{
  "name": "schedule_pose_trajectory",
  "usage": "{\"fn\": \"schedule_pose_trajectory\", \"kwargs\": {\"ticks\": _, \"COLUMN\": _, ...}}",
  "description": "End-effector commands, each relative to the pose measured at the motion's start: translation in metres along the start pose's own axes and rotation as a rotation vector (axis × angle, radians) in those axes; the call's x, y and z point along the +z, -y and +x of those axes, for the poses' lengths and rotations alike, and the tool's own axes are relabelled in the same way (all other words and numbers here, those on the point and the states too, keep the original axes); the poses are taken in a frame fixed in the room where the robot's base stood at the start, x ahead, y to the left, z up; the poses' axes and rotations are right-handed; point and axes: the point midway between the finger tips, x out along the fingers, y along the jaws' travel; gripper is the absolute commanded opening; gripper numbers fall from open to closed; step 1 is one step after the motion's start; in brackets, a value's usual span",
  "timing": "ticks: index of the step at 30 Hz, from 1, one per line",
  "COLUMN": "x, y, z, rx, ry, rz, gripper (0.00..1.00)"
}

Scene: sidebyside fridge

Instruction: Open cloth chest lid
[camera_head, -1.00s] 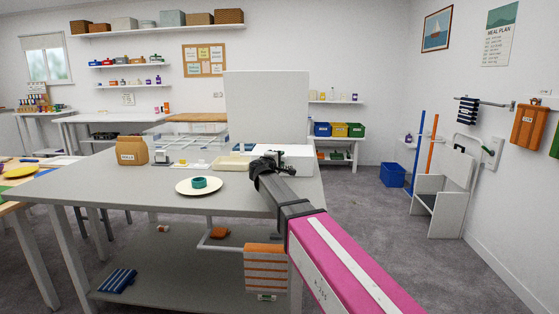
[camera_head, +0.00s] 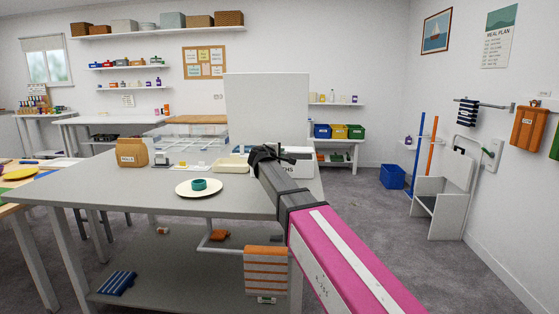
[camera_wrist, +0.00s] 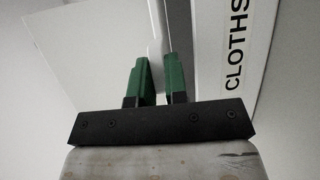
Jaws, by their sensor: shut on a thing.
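The white cloth chest (camera_head: 299,168) stands at the right end of the grey table, partly hidden by my arm. Its label, ending in "HS", faces me. In the wrist view the chest front (camera_wrist: 236,35) reads "CLOTHS" beside my fingers. My gripper (camera_head: 262,155) is at the chest's upper front left. In the wrist view its green fingers (camera_wrist: 160,80) are shut on a thin white lid edge or handle (camera_wrist: 157,35). A gap separates that part from the labelled front. A tall white panel (camera_head: 267,105) rises behind the chest; I cannot tell how it joins it.
A plate (camera_head: 184,190) with a teal ring (camera_head: 199,184), a brown paper bag (camera_head: 131,152) and a clear divided tray (camera_head: 190,143) share the grey table (camera_head: 110,190). An orange-striped cloth (camera_head: 265,270) hangs at its front.

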Motion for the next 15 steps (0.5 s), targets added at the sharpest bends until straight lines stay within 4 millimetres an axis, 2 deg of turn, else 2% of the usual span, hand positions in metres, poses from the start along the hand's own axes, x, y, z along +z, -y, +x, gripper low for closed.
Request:
{"fn": "schedule_pose_trajectory", "kwargs": {"ticks": 1, "x": -0.001, "y": -0.011, "z": 0.001, "rx": -0.025, "ry": 0.001, "rz": -0.008, "gripper": 0.00}}
{"fn": "schedule_pose_trajectory", "kwargs": {"ticks": 8, "x": -0.005, "y": -0.051, "z": 0.007, "rx": -0.181, "ry": 0.000, "rz": -0.071, "gripper": 0.00}}
{"fn": "schedule_pose_trajectory", "kwargs": {"ticks": 15, "x": -0.012, "y": -0.097, "z": 0.022, "rx": -0.363, "ry": -0.001, "rz": -0.147, "gripper": 0.00}}
